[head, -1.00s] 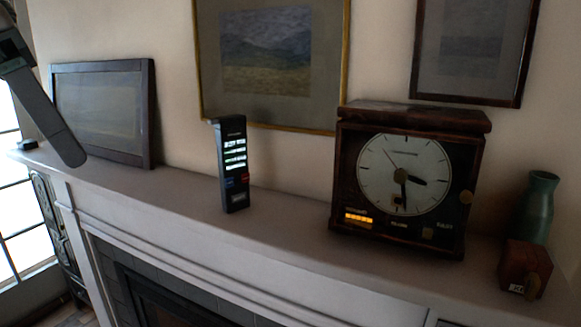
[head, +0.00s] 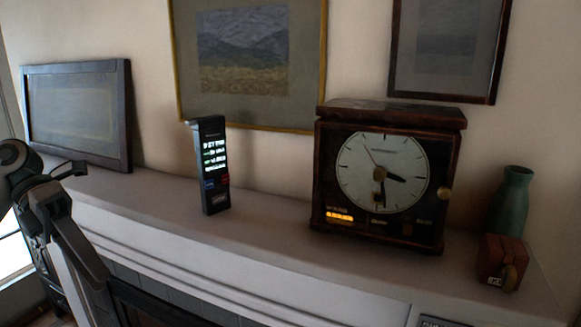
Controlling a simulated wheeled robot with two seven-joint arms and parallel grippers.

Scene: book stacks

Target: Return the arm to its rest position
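My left arm and gripper (head: 60,192) are at the left edge of the head view, dark and close to the camera, in front of the mantel's left end. No object shows in the gripper. My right gripper is not in view.
The white mantel shelf (head: 270,232) carries a leaning dark-framed picture (head: 75,112), a black remote-like device (head: 210,165), a wooden clock (head: 385,175), a green vase (head: 511,208) and a small brown box (head: 502,262). Framed pictures (head: 245,50) hang above.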

